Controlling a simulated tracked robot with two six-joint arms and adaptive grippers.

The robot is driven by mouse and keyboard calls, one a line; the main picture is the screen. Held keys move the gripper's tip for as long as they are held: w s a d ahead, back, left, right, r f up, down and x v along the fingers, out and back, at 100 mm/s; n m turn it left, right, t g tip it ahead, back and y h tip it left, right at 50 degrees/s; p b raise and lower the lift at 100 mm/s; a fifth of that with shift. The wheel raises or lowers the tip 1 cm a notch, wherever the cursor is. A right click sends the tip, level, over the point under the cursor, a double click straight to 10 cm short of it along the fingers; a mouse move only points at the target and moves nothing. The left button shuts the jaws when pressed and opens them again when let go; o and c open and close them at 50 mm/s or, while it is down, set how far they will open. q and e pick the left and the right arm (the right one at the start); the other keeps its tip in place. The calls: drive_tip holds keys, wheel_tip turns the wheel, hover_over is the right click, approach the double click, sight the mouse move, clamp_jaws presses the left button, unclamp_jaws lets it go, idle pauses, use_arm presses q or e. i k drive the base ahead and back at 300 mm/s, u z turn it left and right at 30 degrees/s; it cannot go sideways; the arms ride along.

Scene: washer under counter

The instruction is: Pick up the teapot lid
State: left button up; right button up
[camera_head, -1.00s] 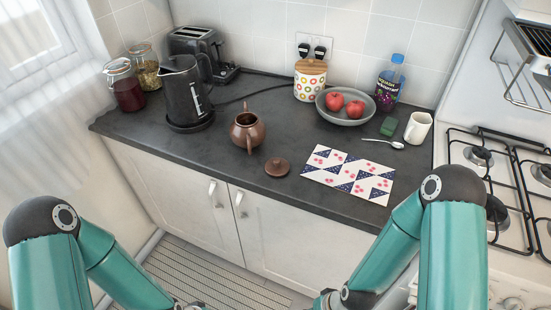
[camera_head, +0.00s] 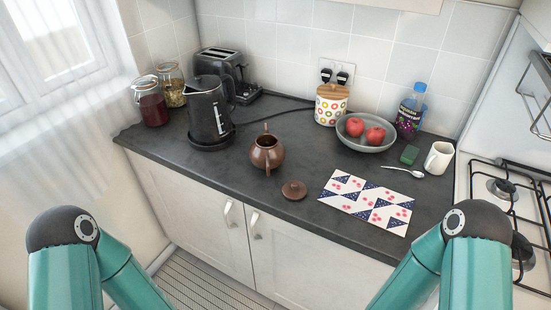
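The teapot lid (camera_head: 294,190) is a small round brown lid with a knob. It lies flat on the dark counter near the front edge, in front and to the right of the open brown teapot (camera_head: 267,154). Nothing touches the lid. My two teal arms show at the lower left and lower right, below the counter. Neither gripper is in view, so I cannot see their fingers or what they hold.
A black kettle (camera_head: 209,112) stands left of the teapot. A patterned mat (camera_head: 366,202) lies right of the lid. Behind are a fruit bowl (camera_head: 364,143), a dotted canister (camera_head: 330,107), a bottle (camera_head: 410,114) and a white mug (camera_head: 439,158). A gas hob (camera_head: 500,215) is at right.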

sight(294, 191)
drive_tip(key=u, duration=1.2)
drive_tip(key=i, duration=0.15)
drive_tip(key=z, duration=2.95)
drive_tip(key=k, duration=1.05)
drive_tip(key=u, duration=1.2)
drive_tip(key=i, duration=1)
drive_tip(key=u, duration=0.1)
